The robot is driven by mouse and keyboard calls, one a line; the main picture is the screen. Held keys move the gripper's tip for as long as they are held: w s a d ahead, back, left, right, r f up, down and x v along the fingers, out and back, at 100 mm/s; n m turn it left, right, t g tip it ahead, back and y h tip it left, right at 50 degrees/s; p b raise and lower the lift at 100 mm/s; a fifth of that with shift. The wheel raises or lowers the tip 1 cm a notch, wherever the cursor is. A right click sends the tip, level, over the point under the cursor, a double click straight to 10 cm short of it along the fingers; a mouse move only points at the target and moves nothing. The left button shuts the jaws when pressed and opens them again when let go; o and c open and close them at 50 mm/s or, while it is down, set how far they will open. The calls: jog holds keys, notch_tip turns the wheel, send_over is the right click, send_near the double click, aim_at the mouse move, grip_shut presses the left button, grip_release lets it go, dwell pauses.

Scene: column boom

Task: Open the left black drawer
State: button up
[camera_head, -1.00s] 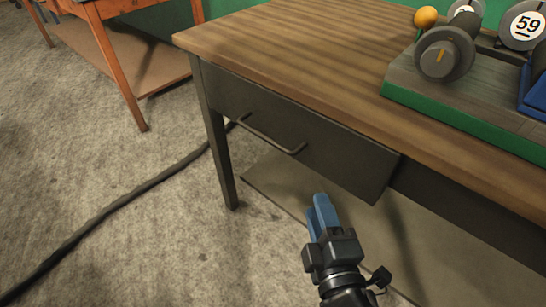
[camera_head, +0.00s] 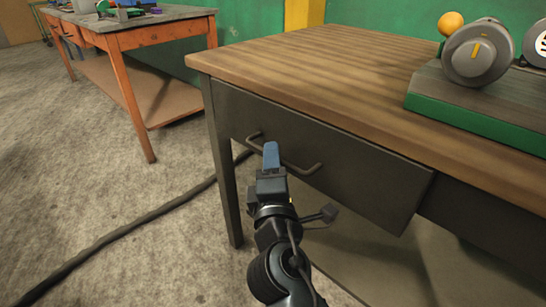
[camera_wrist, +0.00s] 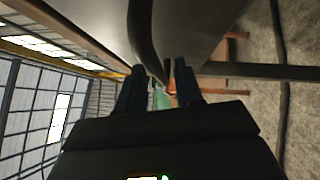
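The black drawer (camera_head: 355,175) is in the wooden-topped table and looks closed, its dark face under the tabletop. Its bar handle (camera_head: 301,169) runs across the face; the gripper covers part of it in the head view. My gripper (camera_head: 271,150), with blue fingers, is in front of the handle's left half. In the wrist view, the fingers of my gripper (camera_wrist: 160,82) are apart, and the dark curved handle (camera_wrist: 145,40) reaches down to the gap between them. I cannot tell if either finger touches it.
A table leg (camera_head: 228,190) stands left of the drawer. An orange table (camera_head: 130,80) is at the back left. A dark cable (camera_head: 130,227) crosses the open floor.

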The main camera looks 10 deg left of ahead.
jog(key=shift+w+r, duration=0.1)
jog(key=shift+w, duration=0.65)
jog(key=shift+c, duration=0.4)
grip_shut()
